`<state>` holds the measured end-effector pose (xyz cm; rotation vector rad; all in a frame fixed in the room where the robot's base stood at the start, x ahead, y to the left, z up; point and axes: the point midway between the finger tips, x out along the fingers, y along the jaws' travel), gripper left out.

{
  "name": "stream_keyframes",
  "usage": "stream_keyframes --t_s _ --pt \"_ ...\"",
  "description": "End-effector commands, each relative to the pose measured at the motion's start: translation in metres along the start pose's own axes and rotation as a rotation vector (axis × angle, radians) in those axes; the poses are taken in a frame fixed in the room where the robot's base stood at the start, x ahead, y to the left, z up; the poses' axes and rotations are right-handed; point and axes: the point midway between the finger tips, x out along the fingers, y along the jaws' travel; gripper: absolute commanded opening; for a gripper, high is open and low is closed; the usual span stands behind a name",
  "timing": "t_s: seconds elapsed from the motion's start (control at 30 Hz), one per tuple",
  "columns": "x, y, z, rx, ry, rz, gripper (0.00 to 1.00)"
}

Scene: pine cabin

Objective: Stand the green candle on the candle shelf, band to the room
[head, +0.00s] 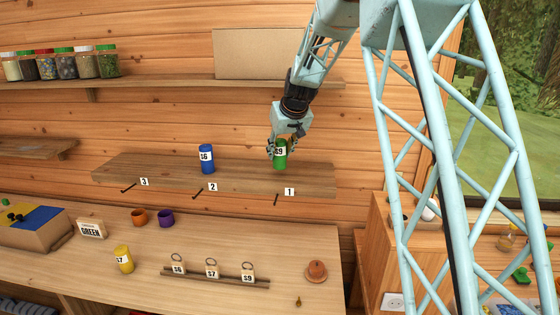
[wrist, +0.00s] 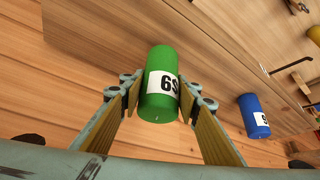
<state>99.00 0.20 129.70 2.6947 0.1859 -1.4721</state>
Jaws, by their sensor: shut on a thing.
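The green candle (head: 281,161) is upright at the right part of the candle shelf (head: 243,178), behind the label 1 (head: 289,191). Its white band reads S9 and faces the room. My gripper (head: 280,146) is shut on the candle from above. The wrist view shows the green candle (wrist: 161,88) between the two fingers of my gripper (wrist: 157,108), with the band in sight. The candle's base is at or just above the shelf board; I cannot tell if it touches.
A blue candle (head: 207,159) marked S6 stands on the shelf to the left, near label 2. On the counter (head: 215,245) are a yellow candle (head: 124,259), a GREEN card (head: 91,229), two cups, and a rack (head: 214,277) with tags. An upper shelf (head: 160,83) holds jars.

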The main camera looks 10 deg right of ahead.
Motion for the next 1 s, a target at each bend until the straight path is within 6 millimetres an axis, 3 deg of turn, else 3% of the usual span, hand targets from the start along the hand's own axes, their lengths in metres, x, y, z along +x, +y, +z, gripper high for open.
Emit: stream_keyframes --t_s 0.4,0.93,0.97,1.0 --pt "0.029 0.002 0.017 0.0 0.0 0.0 0.16" --pt "0.033 0.002 0.019 0.0 0.001 0.0 0.16" --pt "0.034 0.002 0.02 0.0 0.0 0.0 0.31" --pt "0.033 0.002 0.019 0.0 0.0 0.0 0.34"
